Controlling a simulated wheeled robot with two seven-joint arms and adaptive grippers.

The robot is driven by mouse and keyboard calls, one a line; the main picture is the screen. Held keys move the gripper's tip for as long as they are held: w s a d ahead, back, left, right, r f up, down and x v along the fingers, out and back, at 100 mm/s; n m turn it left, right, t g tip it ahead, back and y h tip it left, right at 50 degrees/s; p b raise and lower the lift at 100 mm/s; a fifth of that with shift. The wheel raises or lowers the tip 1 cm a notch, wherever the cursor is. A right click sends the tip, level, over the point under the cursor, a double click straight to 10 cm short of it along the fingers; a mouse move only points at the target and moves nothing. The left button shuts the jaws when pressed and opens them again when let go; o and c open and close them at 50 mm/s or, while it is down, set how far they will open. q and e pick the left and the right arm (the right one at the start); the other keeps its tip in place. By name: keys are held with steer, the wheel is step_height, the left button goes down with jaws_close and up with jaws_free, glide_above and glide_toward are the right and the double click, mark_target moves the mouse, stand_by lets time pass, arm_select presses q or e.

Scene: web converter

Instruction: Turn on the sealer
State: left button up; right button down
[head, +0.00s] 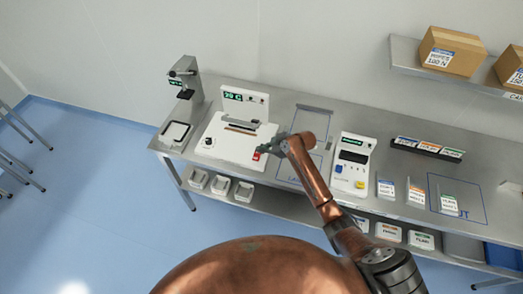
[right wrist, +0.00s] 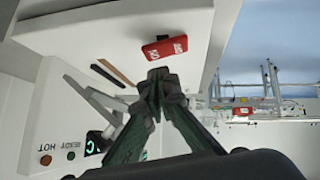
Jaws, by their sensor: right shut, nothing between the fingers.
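The sealer (head: 228,140) is a white machine on the steel bench, with a raised back panel showing a green temperature readout and a dark sealing bar. A red rocker switch (head: 256,156) sits at its front right corner. The switch also shows in the right wrist view (right wrist: 165,48), with white lettering too small to read surely. My right gripper (head: 276,148) is shut and empty, just right of the switch in the head view. In the right wrist view its fingertips (right wrist: 160,76) are close to the switch; I cannot tell whether they touch. My left gripper is not in view.
A second white device (head: 352,165) with a green display stands right of my arm. A stand with a small display (head: 184,82) and a dark-topped scale (head: 174,133) stand at the left end. Cards and a label rack (head: 428,149) lie right.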

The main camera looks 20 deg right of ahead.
steer(key=shift+w+d+f, duration=0.15)
steer(key=shift+w+f, duration=0.05)
steer(key=shift+f, duration=0.85)
steer(key=shift+f, duration=0.1)
